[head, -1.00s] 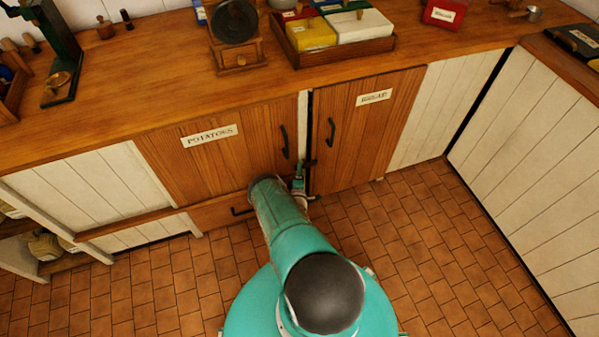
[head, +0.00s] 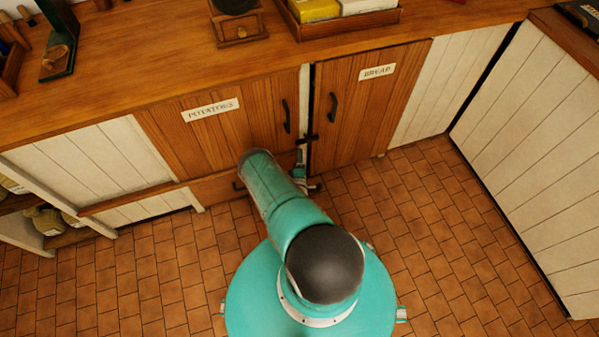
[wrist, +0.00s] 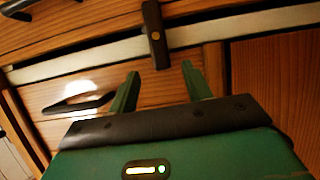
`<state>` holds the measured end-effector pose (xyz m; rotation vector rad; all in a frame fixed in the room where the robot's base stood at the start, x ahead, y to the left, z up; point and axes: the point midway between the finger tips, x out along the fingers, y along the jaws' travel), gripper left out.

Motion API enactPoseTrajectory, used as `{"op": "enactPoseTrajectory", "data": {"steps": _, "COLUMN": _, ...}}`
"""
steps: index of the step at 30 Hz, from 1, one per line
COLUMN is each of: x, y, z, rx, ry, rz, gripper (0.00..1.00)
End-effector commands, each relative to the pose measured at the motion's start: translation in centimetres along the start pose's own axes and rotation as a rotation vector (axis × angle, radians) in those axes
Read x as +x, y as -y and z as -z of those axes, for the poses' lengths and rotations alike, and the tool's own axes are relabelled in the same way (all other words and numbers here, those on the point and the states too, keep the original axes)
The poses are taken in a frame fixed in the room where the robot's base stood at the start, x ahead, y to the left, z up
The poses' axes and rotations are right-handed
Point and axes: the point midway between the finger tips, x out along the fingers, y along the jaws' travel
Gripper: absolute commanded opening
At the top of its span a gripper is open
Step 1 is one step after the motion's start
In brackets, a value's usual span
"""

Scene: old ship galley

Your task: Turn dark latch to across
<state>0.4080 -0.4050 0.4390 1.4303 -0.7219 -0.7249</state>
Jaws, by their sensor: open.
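The dark latch (head: 308,139) is a short bar at the gap between the potatoes door (head: 215,125) and the bread door (head: 365,100). In the wrist view the latch (wrist: 155,35) has a brass-coloured pivot and lies crosswise over the pale strip (wrist: 95,58) between the doors. My gripper (wrist: 163,82) is open and empty, its two green fingers apart. The latch's near end shows between and beyond the fingertips, and I see no contact. In the head view my gripper (head: 301,170) is just below the latch, partly hidden by my arm.
Dark handles stand on the potatoes door (head: 286,116) and the bread door (head: 333,108). The wooden counter (head: 150,75) overhangs the doors. A white panelled cabinet (head: 535,150) closes off the right. The tiled floor (head: 440,240) is clear.

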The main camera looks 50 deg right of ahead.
Motion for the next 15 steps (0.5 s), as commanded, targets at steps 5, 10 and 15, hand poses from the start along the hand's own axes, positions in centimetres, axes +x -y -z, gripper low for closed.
{"op": "enactPoseTrajectory", "data": {"steps": 5, "x": -4.0, "y": 0.0, "z": 0.1, "rx": -0.002, "ry": -0.001, "rz": 0.002, "gripper": 0.49}}
{"op": "enactPoseTrajectory", "data": {"steps": 10, "x": -6.6, "y": 0.0, "z": 0.0, "rx": 0.000, "ry": 0.000, "rz": 0.001, "gripper": 0.49}}
{"op": "enactPoseTrajectory", "data": {"steps": 15, "x": -7.5, "y": 0.0, "z": 0.0, "rx": -0.001, "ry": 0.000, "rz": -0.001, "gripper": 0.49}}
